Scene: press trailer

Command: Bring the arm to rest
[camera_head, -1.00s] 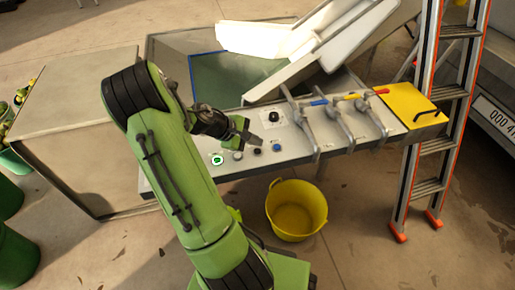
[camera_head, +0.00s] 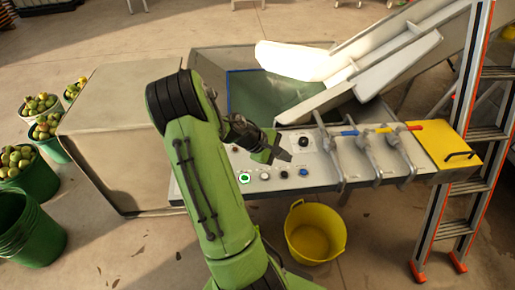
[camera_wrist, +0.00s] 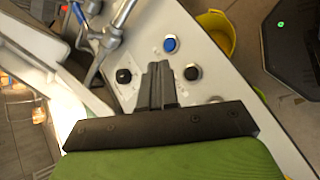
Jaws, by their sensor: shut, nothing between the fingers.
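My green arm reaches up across the head view, and my gripper (camera_head: 284,155) hangs over the control panel (camera_head: 325,176) of the press trailer. In the wrist view my gripper (camera_wrist: 158,72) is shut and empty, with its fingers together above the panel. The panel carries a lit green button (camera_head: 244,178), a blue button (camera_head: 303,172), dark buttons and a black knob (camera_head: 303,142). The blue button (camera_wrist: 170,44) and the black knob (camera_wrist: 124,75) also show in the wrist view, on either side of the fingertips. I cannot tell whether the fingertips touch the panel.
Levers with blue, yellow and red handles (camera_head: 370,150) rise from the panel's right part. A yellow bucket (camera_head: 315,232) stands on the floor before it. A ladder (camera_head: 465,160) stands at the right. Green buckets of fruit (camera_head: 35,165) stand at the left.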

